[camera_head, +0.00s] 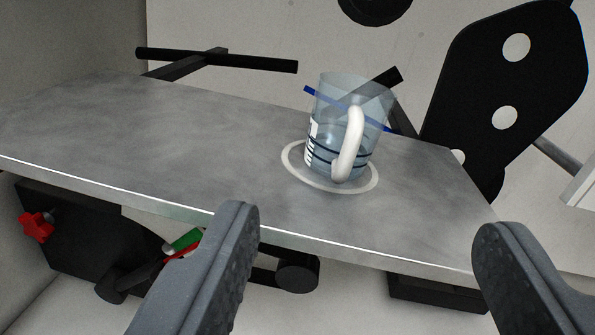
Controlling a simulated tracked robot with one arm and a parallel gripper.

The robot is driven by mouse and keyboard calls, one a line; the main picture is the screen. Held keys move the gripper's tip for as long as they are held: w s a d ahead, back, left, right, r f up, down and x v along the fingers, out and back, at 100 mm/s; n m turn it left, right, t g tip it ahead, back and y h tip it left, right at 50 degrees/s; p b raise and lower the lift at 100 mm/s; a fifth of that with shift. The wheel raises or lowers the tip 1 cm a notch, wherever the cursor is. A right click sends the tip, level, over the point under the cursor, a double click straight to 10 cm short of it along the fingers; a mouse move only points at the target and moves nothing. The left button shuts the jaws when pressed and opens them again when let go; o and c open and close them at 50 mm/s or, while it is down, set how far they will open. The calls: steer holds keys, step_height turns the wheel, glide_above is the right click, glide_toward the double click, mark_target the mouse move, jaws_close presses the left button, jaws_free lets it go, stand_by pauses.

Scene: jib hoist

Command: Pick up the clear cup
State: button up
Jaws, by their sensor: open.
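The clear cup (333,135) is see-through and bluish, with dark bands, white lettering and a white handle (348,145) facing me. It stands upright relative to the grey shelf (190,140), inside a pale ring marked on the surface (368,189). My gripper (358,236) is open and empty. Its two fingers show at the lower left and lower right, nearer to me than the shelf edge, and the cup is beyond them, roughly between them in the picture. The far side of the cup is partly hidden by its handle.
A black plate with holes (479,75) rises behind the shelf's right end. A black bar (222,59) runs behind the shelf at the left. Below the shelf are a red knob (37,226), dark parts and a green piece (184,240). The shelf left of the cup is bare.

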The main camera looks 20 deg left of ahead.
mark_target(357, 133)
steer(key=shift+f+b+x, duration=0.1)
steer(key=shift+b+x, duration=0.25)
steer(key=shift+x, duration=2)
steer(key=shift+f+b+x, duration=0.15)
steer(key=shift+b+x, duration=0.15)
steer(key=shift+x, duration=2)
steer(key=shift+b+x, duration=0.45)
steer(key=shift+x, duration=1.75)
steer(key=shift+d+f, duration=0.1)
jaws_close()
